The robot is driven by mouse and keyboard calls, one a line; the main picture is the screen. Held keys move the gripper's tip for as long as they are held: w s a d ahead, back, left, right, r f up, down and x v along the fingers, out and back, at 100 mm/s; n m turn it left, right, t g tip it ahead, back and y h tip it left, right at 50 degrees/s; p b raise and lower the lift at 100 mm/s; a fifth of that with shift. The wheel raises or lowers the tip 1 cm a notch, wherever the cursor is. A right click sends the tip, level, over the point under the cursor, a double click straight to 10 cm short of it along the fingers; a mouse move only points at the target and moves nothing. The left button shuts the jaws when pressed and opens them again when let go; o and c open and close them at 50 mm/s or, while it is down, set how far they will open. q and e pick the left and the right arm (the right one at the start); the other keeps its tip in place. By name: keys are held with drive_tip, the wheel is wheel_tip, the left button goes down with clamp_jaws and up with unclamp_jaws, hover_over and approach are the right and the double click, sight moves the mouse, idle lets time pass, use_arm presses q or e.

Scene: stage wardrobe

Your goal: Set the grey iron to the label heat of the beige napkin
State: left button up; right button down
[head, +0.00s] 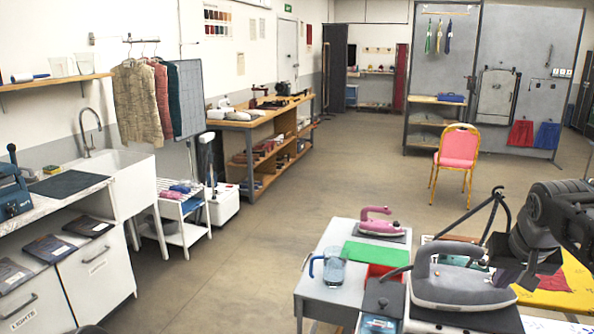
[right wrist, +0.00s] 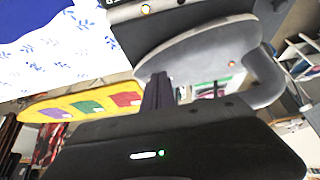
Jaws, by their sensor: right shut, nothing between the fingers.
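The grey iron (head: 455,282) rests on a stand at the lower right of the head view. It also fills the upper middle of the right wrist view (right wrist: 195,55), with a small orange-red spot on its body. I cannot make out the beige napkin or read a heat label. My left gripper is not in view.
A pink iron (head: 380,224) and a blue jug (head: 333,270) stand left of the grey iron, by a green cloth-like slab (head: 375,254). A yellow board (right wrist: 50,110) carries purple, green and red patches. Open floor lies behind, with a pink chair (head: 458,148).

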wheel_tip(320, 180, up, 5)
drive_tip(key=p, duration=0.3)
drive_tip(key=shift+s+d+r, duration=0.1)
drive_tip(key=shift+d+r, duration=0.15)
drive_tip(key=shift+d, duration=0.35)
drive_tip(key=shift+d+r, duration=0.25)
drive_tip(key=shift+d, duration=0.3)
drive_tip(key=shift+f, duration=0.1)
